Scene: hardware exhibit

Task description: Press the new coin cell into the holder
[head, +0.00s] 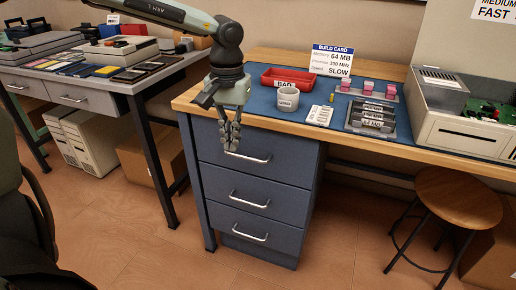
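My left gripper (230,143) hangs fingers-down at the front left edge of the blue-matted workbench, in front of the top drawer. Its fingers are close together, and I cannot tell whether there is a gap between them. No coin cell can be made out at this size. A small pale tray (319,115) with little round spots lies on the mat. A green circuit board (487,112) shows in the open computer case at the right; no coin cell holder can be made out on it. My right gripper is not in view.
On the mat (262,100) stand a red bin (288,76) marked BAD, a white round cup (288,98), a grey slotted tray (371,117), pink pieces (368,88) and a build card (332,61). The beige case (462,130) fills the right end. A stool (458,196) stands in front.

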